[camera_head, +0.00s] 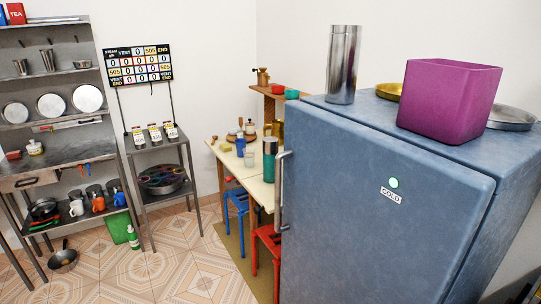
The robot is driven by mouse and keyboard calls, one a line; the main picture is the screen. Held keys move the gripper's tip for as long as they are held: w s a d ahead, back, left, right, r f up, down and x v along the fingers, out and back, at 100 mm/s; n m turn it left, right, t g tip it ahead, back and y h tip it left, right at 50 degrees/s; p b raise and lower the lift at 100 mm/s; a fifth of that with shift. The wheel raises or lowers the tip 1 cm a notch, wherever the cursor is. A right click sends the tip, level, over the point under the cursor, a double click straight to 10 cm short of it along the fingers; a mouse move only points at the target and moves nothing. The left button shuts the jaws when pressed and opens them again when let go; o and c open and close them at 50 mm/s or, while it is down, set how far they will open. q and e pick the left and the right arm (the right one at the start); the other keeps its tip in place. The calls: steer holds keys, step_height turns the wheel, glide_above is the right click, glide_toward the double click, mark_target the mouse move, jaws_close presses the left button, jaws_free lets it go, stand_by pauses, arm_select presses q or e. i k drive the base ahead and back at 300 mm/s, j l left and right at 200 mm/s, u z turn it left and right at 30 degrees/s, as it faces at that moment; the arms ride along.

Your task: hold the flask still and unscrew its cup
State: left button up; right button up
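A flask (269,165) with a dark green body and a grey-silver cup-like top (270,145) stands upright on the light-topped table (258,190), close to the fridge's left side. Its cup appears to be seated on the body; the thread is too small to make out. A tall silver cylinder (343,65) stands upright on top of the fridge. Neither of my grippers is in view, and nothing touches the flask.
A blue fridge (380,200) with a vertical handle (283,190) fills the right foreground. A purple bin (449,100) sits on it. Red (267,240) and blue (236,205) stools stand by the table. Shelves (55,150) line the left wall; tiled floor (170,265) between is mostly clear.

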mark_target(268, 160)
steer(key=i+j+z, duration=0.2)
steer(key=z, duration=0.3)
steer(key=i+j+z, duration=0.15)
steer(key=j+z, duration=0.3)
